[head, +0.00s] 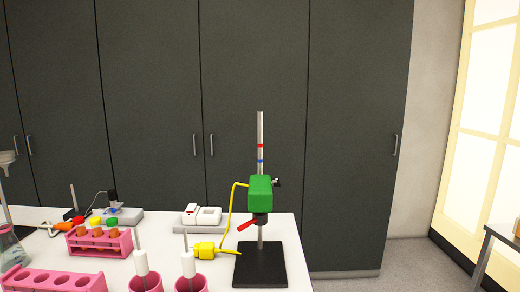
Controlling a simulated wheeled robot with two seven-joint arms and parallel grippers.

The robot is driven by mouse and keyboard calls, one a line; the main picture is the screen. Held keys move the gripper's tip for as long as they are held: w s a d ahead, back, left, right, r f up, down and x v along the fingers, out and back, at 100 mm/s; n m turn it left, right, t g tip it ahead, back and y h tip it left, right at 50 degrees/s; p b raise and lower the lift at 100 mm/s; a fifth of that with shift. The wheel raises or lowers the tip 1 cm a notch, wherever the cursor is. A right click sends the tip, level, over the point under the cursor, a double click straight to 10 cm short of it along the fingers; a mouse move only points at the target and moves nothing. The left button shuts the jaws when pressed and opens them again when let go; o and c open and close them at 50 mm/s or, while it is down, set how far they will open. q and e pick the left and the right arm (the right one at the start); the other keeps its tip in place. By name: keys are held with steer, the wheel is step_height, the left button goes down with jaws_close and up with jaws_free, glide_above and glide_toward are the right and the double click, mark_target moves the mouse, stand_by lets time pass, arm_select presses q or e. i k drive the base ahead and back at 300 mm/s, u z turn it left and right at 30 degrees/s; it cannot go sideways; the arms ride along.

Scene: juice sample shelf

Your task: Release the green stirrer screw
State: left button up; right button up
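The green stirrer (260,192) is mounted on an upright metal rod (260,130) that carries a red band and a blue band. The rod stands on a black base plate (260,266) on the white table. A small dark screw knob (277,182) sticks out at the right of the green body, near the rod. Whether it is tight or loose cannot be told. A red piece (247,225) points down to the left below the stirrer. A yellow cable runs from the stirrer down to a yellow plug (205,249). Neither of my grippers is in view.
Left of the stand are a white device (201,216), pink cups (146,283) holding white pieces with metal rods, pink racks (100,243) and a flask (11,250). The table's right edge lies close to the base plate. Dark cabinets stand behind.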

mark_target(275, 183)
steer(key=u, duration=2.3)
steer(key=k, duration=1.1)
steer(key=z, duration=1.8)
steer(key=i, duration=0.5)
